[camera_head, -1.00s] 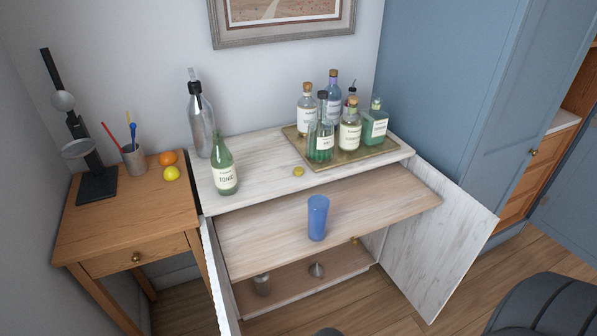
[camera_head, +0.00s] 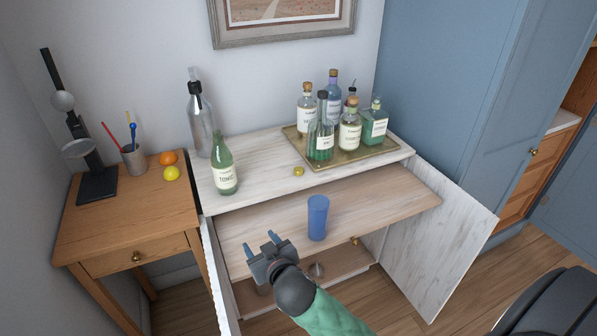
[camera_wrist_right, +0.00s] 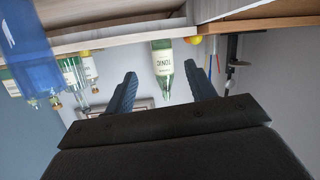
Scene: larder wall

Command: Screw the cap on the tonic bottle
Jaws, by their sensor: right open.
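The green tonic bottle (camera_head: 224,168) stands upright on the left part of the marble-look cabinet top. No cap shows on its neck. A small gold cap (camera_head: 298,171) lies on the same top, near the front edge, in front of the tray. My right gripper (camera_head: 261,241) is open and empty, in front of the pull-out shelf and well short of both bottle and cap. In the right wrist view, which is upside down, the tonic bottle (camera_wrist_right: 162,72) shows beyond and between the spread fingers. My left gripper is not in view.
A blue tumbler (camera_head: 317,218) stands on the pull-out wooden shelf (camera_head: 380,198), right of my gripper. A brass tray (camera_head: 335,160) holds several bottles. A soda siphon (camera_head: 200,122) stands behind the tonic bottle. Open cabinet doors (camera_head: 440,235) flank the shelf.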

